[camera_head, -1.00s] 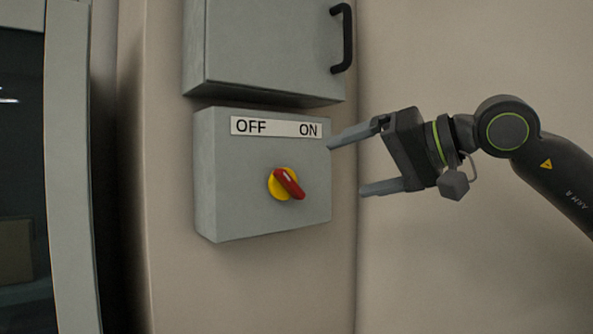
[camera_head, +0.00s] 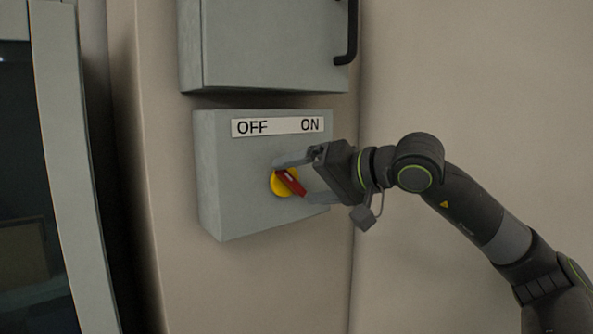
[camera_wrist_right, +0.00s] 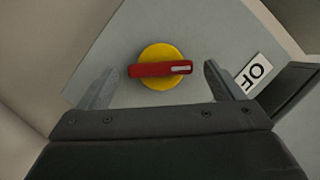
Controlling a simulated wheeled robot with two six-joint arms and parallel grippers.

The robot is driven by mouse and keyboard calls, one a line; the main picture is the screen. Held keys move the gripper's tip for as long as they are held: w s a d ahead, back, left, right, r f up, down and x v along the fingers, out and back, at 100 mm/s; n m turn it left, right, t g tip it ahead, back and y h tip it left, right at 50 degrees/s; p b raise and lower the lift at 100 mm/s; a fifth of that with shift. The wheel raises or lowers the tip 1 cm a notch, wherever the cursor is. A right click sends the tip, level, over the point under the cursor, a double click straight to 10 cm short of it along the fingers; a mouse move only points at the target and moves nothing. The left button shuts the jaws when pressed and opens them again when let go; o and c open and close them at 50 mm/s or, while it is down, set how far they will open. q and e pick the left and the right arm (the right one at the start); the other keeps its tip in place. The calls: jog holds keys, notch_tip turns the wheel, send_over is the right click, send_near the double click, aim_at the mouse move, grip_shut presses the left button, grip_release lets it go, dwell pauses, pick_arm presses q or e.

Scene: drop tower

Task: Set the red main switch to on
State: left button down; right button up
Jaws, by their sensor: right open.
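The main switch is a red handle (camera_head: 292,183) on a yellow round base (camera_head: 279,184), on the front of a grey box (camera_head: 235,185). The handle slants from upper left to lower right, with its white mark at the upper-left end, toward the OFF side of the label (camera_head: 278,126). My right gripper (camera_head: 291,182) is open, with one finger above the handle and one below its lower right. In the right wrist view the red handle (camera_wrist_right: 150,70) lies crosswise between the spread fingers (camera_wrist_right: 157,80), with gaps at both ends. My left gripper is out of view.
A larger grey cabinet (camera_head: 270,45) with a black handle (camera_head: 350,40) hangs just above the switch box. A grey frame with a dark pane (camera_head: 25,190) stands at the left. The beige wall (camera_head: 480,90) at the right is bare.

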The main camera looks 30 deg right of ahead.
jog(key=shift+p+x, duration=0.5)
jog(key=shift+x, duration=0.5)
jog(key=shift+f, duration=0.1)
jog(key=c, duration=1)
